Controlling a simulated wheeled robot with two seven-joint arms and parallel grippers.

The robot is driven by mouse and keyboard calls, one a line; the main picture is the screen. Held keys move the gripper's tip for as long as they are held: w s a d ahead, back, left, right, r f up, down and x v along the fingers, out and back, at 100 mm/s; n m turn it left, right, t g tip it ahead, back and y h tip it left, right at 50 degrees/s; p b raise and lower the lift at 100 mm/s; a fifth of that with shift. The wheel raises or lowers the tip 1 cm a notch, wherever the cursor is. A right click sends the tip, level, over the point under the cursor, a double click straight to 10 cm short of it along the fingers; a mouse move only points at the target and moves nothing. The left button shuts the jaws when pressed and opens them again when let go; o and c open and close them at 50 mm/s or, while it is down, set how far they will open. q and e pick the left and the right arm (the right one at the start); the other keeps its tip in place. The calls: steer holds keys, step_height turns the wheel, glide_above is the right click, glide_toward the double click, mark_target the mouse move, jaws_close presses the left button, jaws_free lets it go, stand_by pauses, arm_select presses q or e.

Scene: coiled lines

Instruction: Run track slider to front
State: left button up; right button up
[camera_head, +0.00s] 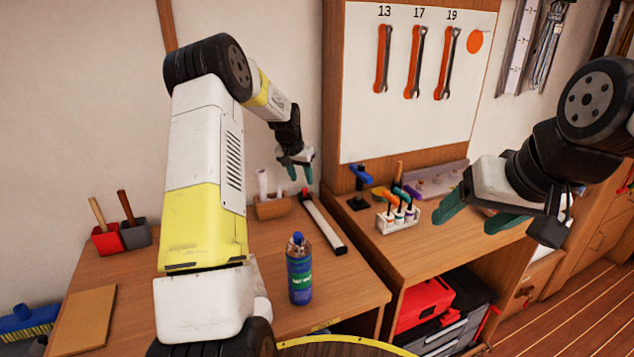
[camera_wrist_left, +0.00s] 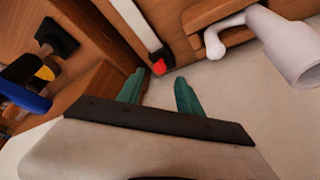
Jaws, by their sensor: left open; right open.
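The track (camera_head: 323,223) is a pale bar with dark sides and a dark near end, lying on the left table. Its red slider (camera_head: 304,192) is at the far end, by the wall. In the left wrist view the red slider (camera_wrist_left: 159,67) shows at the end of the pale track (camera_wrist_left: 137,24). My left gripper (camera_head: 299,176) is open and empty, just above and behind the red slider, with its green fingers pointing down. The red slider appears just beyond the gap between the fingers (camera_wrist_left: 157,88), apart from them. My right gripper (camera_head: 466,217) is open and empty over the right bench.
A blue bottle (camera_head: 299,270) stands left of the track's near end. A wooden holder (camera_head: 271,208) with a white item is close to the track's far left. A white rack of small tools (camera_head: 398,219) stands on the right bench. Table space left of the bottle is partly hidden by my arm.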

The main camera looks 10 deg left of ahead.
mark_target(305, 189)
arm_select(q)
steer(key=x, duration=0.5)
steer(key=shift+s, duration=0.1)
jaws_close()
stand_by(1.3)
